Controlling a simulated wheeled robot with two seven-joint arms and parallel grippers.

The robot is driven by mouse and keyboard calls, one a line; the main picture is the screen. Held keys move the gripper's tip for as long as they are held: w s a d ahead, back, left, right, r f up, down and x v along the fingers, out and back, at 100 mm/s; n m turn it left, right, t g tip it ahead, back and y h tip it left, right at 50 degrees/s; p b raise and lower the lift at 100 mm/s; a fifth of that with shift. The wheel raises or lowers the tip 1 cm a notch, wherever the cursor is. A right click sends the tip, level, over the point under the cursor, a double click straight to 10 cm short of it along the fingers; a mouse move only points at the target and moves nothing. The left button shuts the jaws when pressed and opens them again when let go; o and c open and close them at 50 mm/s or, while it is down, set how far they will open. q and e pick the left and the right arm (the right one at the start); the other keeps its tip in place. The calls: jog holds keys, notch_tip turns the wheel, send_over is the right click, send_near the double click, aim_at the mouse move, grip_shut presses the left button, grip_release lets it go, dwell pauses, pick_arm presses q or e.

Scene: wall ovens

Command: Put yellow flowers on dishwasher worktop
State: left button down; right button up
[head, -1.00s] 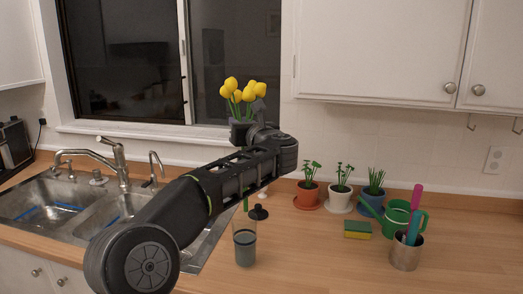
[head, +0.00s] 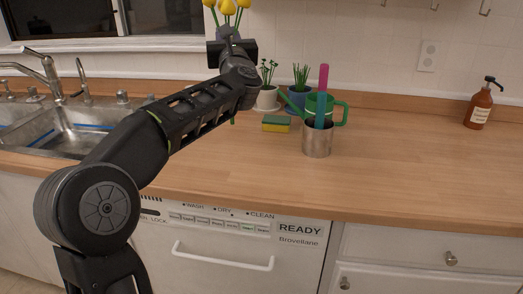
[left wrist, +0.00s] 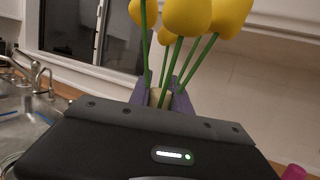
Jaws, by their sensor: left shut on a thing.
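The yellow flowers (head: 228,8) are tulip-like blooms on green stems, partly cut off by the top edge of the head view. The dishwasher (head: 220,262), with a READY label, is below the wooden worktop (head: 250,180). My right gripper is in neither view.
Potted plants (head: 267,98), a sponge (head: 276,123), a green watering can (head: 340,113) and a metal cup (head: 317,143) stand behind the dishwasher. A soap bottle (head: 479,105) is at the right. The sink (head: 65,130) is left. The worktop's front and right are clear.

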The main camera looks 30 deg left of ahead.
pick_arm(q)
jog(key=shift+a, duration=0.1)
notch_tip(320, 180, down, 6)
jog(key=shift+f, duration=0.15)
dwell(0.5)
notch_tip(320, 180, down, 4)
jog(key=shift+r+b, duration=0.15)
jog(key=shift+b, duration=0.2)
